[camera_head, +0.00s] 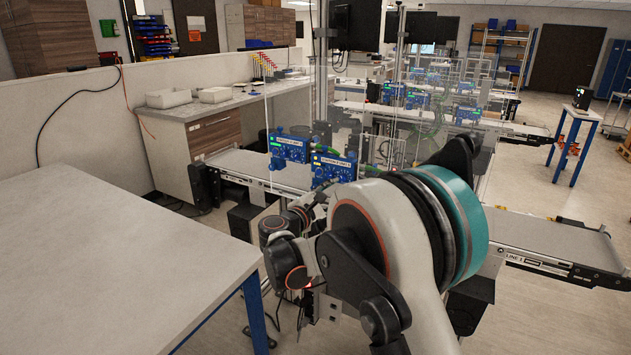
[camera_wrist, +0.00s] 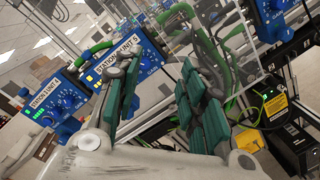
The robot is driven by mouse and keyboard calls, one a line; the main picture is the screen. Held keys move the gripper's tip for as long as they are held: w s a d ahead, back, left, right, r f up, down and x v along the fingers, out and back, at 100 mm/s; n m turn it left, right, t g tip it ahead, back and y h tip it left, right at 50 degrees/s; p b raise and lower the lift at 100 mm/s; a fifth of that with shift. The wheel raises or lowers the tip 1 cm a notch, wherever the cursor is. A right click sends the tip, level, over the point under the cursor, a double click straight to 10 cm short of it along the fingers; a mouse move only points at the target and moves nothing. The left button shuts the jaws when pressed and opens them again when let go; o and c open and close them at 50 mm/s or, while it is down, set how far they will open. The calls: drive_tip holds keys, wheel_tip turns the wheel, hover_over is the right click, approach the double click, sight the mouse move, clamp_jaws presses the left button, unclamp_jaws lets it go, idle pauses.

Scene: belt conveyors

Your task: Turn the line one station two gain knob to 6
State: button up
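Two blue control boxes stand side by side at the near conveyor. The right one (camera_head: 333,168) appears labelled station 2 in the wrist view (camera_wrist: 103,70) and has yellow lights. In the head view my arm partly hides the gripper.
The near conveyor (camera_head: 555,238) bears a "LINE 1" label. A grey-topped table (camera_head: 100,270) fills the left foreground. Clear panels, green cables (camera_wrist: 250,105) and another blue box (camera_wrist: 272,15) lie around the gripper. Open floor (camera_head: 540,325) shows at lower right.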

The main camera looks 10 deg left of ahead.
drive_tip(key=a+f+n+y, duration=0.1)
drive_tip(key=a+f, duration=0.1)
drive_tip(key=a, duration=0.2)
drive_tip(key=b+x, duration=0.2)
drive_tip(key=x, duration=1.1)
drive_tip(key=shift+r+t, duration=0.3)
drive_tip(key=shift+r, duration=0.3)
drive_tip(key=shift+a, duration=0.1)
clamp_jaws()
